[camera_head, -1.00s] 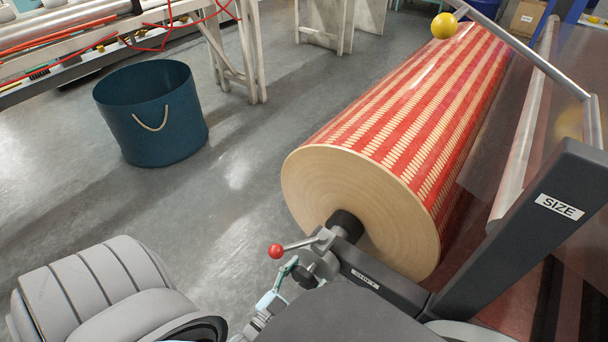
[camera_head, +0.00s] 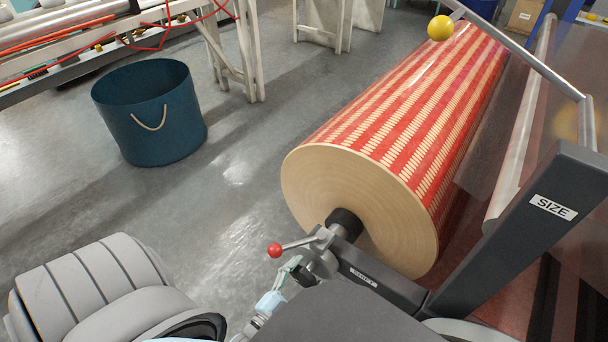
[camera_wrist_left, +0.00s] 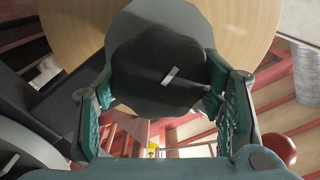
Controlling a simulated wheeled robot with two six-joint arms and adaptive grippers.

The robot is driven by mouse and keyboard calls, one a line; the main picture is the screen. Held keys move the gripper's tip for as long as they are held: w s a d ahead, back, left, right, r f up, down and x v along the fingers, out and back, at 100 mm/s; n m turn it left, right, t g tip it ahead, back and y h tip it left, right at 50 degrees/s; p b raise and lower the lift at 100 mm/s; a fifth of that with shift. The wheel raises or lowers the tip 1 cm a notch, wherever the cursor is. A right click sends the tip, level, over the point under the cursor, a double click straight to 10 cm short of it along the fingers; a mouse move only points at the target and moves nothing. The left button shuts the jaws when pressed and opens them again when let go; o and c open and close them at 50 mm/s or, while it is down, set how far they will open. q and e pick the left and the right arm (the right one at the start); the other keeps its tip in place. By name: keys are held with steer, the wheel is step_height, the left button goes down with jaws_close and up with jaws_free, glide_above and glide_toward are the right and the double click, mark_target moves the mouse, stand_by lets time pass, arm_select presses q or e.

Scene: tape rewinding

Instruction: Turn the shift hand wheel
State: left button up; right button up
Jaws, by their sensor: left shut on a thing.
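The shift hand wheel, a dark lobed knob with a pale mark (camera_wrist_left: 165,65), fills the upper middle of the left wrist view. In the head view it shows small at the near end of the roll's shaft (camera_head: 323,266). My left gripper (camera_wrist_left: 163,108), with teal fingers, is shut on the hand wheel, one finger on each side of its rim. In the head view the left gripper (camera_head: 288,274) reaches it from below, partly hidden behind a dark grey shape at the bottom. My right gripper is not in view.
A lever with a red ball (camera_head: 275,250) sticks out left beside the wheel. A large red and cream striped roll (camera_head: 400,130) lies behind. A dark arm marked SIZE (camera_head: 530,220) stands right. A blue bucket (camera_head: 150,115) stands on open grey floor.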

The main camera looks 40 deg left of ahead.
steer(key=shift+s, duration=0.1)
arm_select(q)
steer(key=o, duration=1.1)
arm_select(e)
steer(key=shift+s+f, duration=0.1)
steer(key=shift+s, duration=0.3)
arm_select(q)
steer(key=shift+s, duration=0.1)
steer(key=s, duration=1.2)
steer(key=shift+d, duration=0.1)
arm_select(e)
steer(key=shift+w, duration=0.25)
arm_select(q)
steer(key=shift+w, duration=0.1)
